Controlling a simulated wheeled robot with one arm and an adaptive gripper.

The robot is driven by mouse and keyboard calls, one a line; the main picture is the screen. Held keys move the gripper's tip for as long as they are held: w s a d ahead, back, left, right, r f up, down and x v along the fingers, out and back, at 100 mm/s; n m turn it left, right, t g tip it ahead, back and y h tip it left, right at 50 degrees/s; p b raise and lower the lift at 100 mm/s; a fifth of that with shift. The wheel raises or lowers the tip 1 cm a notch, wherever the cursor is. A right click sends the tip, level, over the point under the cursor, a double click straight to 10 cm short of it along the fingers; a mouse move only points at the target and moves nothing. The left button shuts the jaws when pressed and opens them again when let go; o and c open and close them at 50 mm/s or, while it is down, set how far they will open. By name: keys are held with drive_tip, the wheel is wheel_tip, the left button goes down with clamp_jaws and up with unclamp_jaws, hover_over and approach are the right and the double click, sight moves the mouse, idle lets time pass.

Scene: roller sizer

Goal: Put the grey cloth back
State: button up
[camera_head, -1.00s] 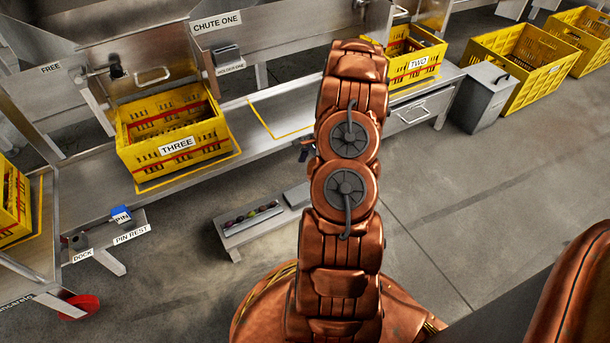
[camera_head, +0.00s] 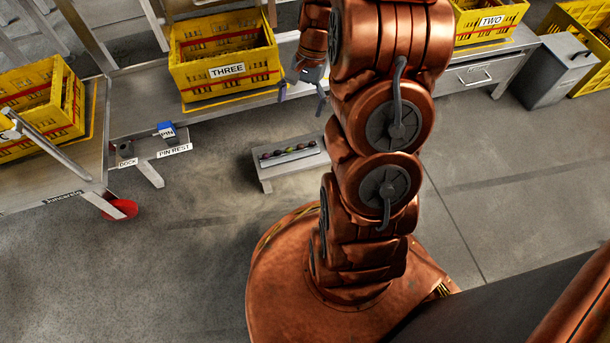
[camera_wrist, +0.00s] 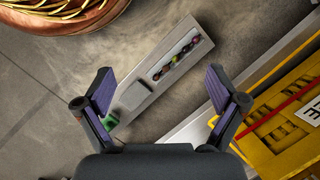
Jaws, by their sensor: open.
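My gripper (camera_head: 302,98) is open and empty, with its fingers pointing down between crate THREE and the low bench in the head view. In the wrist view my gripper (camera_wrist: 160,82) has its two fingers spread apart over the bench. A flat grey patch (camera_wrist: 132,97) lies on the bench, between the fingers in that picture and apart from them. It may be the grey cloth, but I cannot tell cloth from a pad. In the head view my arm hides that end of the bench. A small green thing (camera_wrist: 110,120) shows beside the left finger.
The low bench (camera_head: 280,181) carries a row of several small coloured balls (camera_head: 288,151). Yellow crate THREE (camera_head: 226,88) stands on the metal counter beyond. A blue PIN block (camera_head: 166,129) is on the pin rest at left. The floor in front is clear.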

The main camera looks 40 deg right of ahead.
drive_tip(key=s+a+r+n+g+h, duration=0.1)
drive_tip(key=s+a+r+n+h, duration=0.1)
drive_tip(key=s+a+r+n, duration=0.75)
drive_tip(key=s+a+r+n+h, duration=0.1)
drive_tip(key=s+a, duration=0.2)
drive_tip(key=s, duration=0.3)
drive_tip(key=s+a+n, duration=0.2)
drive_tip(key=s+a, duration=0.1)
drive_tip(key=s, duration=0.4)
drive_tip(key=shift+s+r+g+h, duration=0.15)
drive_tip(key=shift+r+g+h, duration=0.25)
wheel_tip(320, 180, up, 42)
drive_tip(key=t+p, duration=0.1)
drive_tip(key=p, duration=3.9)
drive_tip(key=shift+c, duration=0.4)
